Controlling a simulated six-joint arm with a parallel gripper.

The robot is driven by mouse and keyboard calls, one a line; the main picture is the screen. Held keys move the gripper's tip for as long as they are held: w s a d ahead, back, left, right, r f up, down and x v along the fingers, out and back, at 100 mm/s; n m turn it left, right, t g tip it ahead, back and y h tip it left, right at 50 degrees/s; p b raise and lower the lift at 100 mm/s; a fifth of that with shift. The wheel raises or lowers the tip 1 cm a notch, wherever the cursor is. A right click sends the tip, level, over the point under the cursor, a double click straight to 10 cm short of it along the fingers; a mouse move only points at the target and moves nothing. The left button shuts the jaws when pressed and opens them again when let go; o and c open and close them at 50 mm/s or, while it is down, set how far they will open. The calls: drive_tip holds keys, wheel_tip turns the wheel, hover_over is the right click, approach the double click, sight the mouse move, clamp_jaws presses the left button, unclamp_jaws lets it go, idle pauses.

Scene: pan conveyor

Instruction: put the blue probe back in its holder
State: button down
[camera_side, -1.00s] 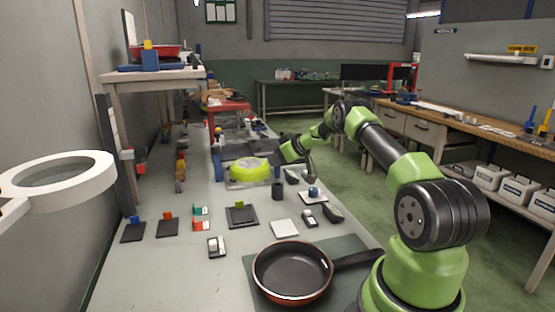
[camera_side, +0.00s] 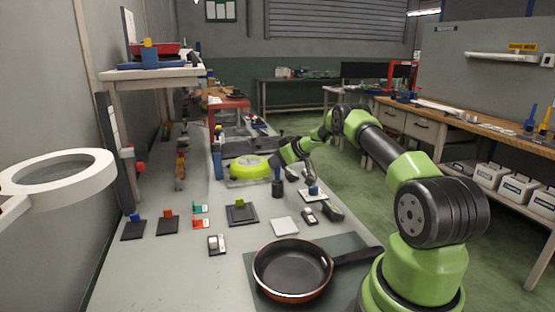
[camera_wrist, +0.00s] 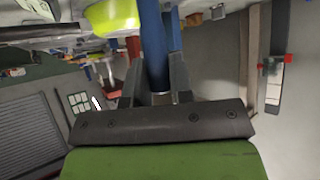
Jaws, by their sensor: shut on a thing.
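In the wrist view a long blue probe (camera_wrist: 152,45) runs between the grey fingers of my gripper (camera_wrist: 155,82), which is shut on it. In the side view my gripper (camera_side: 276,164) is small and far down the table, with the probe (camera_side: 277,174) below it. A dark cup-like holder (camera_side: 278,188) stands directly beneath. The probe's lower end is not clear, so I cannot tell whether it is inside the holder or just above it.
A yellow-green dome (camera_side: 248,168) stands close left of my gripper. A white plate with a blue knob (camera_side: 313,190) lies to its right. A pan (camera_side: 292,270) sits on a mat nearer the camera. Several small pads and blocks lie at the left.

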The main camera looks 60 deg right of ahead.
sight(278, 183)
drive_tip(key=shift+f, duration=0.2)
drive_tip(key=shift+f, duration=0.35)
drive_tip(key=shift+f, duration=1.55)
drive_tip(key=c, duration=0.9)
unclamp_jaws()
drive_tip(key=shift+v, duration=5)
